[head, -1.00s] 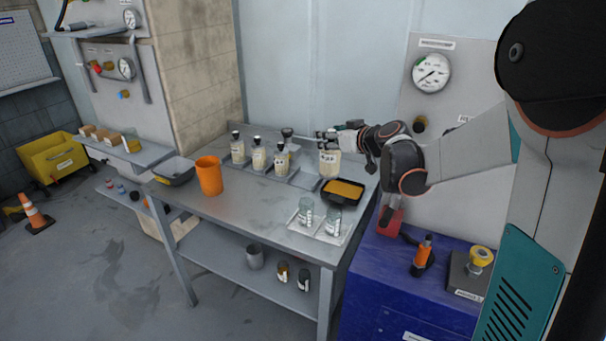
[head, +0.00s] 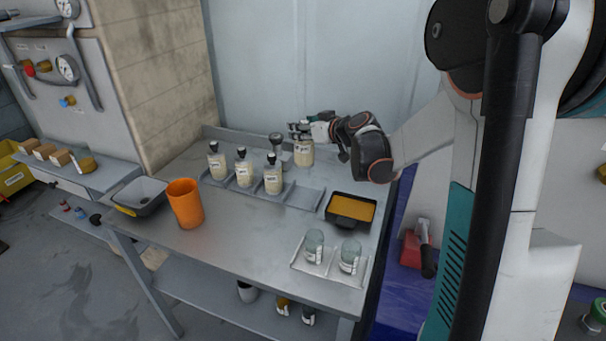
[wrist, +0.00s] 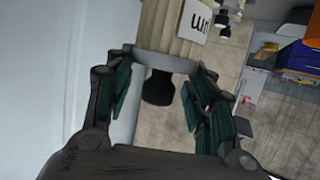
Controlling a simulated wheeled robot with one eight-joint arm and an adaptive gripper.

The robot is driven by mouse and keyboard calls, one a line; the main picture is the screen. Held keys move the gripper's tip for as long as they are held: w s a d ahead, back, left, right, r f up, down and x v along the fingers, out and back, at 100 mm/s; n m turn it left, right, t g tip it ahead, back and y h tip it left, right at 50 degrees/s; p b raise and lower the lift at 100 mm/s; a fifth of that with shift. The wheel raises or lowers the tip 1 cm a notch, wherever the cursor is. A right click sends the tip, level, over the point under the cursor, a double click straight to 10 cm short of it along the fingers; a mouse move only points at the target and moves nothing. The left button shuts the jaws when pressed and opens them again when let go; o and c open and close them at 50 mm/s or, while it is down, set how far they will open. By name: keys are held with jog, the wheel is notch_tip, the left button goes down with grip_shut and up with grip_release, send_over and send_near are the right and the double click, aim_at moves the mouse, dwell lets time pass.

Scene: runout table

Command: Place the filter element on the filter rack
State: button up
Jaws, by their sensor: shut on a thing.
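The filter element (head: 304,155) is a cream cylinder with a label. My gripper (head: 302,132) is shut on its top end. In the wrist view the gripper fingers (wrist: 160,68) close around its black knob, and the pleated body (wrist: 168,25) extends away from them. In the head view it appears upright behind the right part of the filter rack (head: 304,198); its height above the table is unclear. The grey rack runs along the table with three similar cream elements (head: 243,170) with black tops in its left part. Its right part is empty.
A black tray with orange contents (head: 351,208) stands right of the rack. Two glass jars (head: 314,245) stand in a clear tray in front. A grey knobbed item (head: 276,144) stands behind the rack. An orange cup (head: 185,204) and grey bin (head: 140,196) are left. The table's front middle is clear.

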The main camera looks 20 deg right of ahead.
aim_at(304, 165)
notch_tip(304, 165, down, 14)
jog(key=b, duration=0.4)
jog(key=shift+r, duration=0.25)
jog(key=shift+f+b, duration=0.15)
jog(key=shift+b, duration=0.2)
jog(key=o, duration=1.6)
jog(key=shift+c, duration=0.2)
jog(key=shift+r, duration=0.25)
jog(key=p+v, duration=0.3)
jog(key=v, duration=0.9)
jog(key=shift+f, duration=0.1)
